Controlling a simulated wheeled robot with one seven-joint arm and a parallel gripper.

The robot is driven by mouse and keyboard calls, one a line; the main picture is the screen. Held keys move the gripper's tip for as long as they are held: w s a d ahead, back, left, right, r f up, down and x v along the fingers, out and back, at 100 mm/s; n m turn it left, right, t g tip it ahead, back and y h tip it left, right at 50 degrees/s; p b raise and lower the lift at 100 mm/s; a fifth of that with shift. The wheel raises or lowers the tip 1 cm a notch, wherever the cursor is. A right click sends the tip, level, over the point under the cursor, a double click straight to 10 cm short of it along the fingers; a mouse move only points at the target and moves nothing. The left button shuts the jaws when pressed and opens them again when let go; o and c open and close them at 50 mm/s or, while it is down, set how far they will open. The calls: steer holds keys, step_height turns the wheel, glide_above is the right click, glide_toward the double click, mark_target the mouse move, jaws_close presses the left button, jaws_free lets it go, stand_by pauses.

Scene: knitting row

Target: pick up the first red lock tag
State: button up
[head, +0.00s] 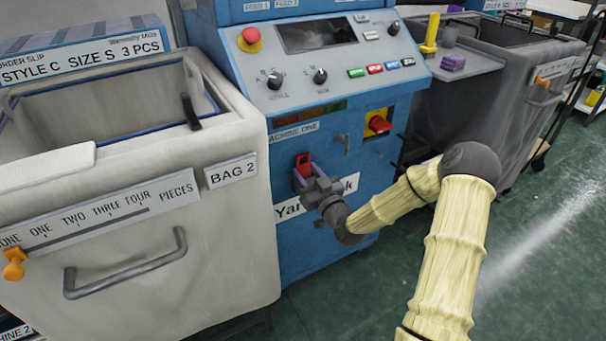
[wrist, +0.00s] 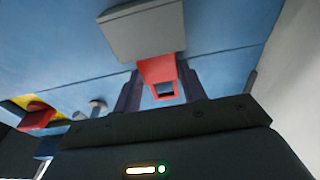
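A red lock tag (head: 303,165) is at the front of the blue knitting machine (head: 366,160), below the "MACHINE ONE" label. In the wrist view, the red tag (wrist: 160,77) sticks out from under a grey block (wrist: 143,30) and has a small dark opening. My gripper (head: 311,180) is right at the tag, in front of the panel. In the wrist view, the two dark fingers of my gripper (wrist: 159,88) stand on either side of the tag. A strip of blue shows between the left finger and the tag. Contact on the right side is hard to judge.
A pale bag bin (head: 240,235) labelled "BAG 2" stands close on the left. A red knob on a yellow plate (head: 378,124) sits up and right on the panel. A grey bin (head: 500,105) stands at right. The green floor (head: 550,240) is open at lower right.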

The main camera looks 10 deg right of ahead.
steer(key=c, duration=0.3)
steer(key=shift+c, duration=0.2)
steer(key=shift+s+d+r+p, duration=0.1)
steer(key=shift+s+r+p, duration=0.05)
steer(key=shift+r+p, duration=0.3)
step_height(320, 180, up, 7)
steer(key=p, duration=0.2)
steer(key=shift+p, duration=0.35)
steer(key=s+d+p, duration=0.2)
steer(key=s+d, duration=1)
steer(key=s, duration=0.3)
steer(key=shift+d+f, duration=0.4)
steer(key=shift+f, duration=0.05)
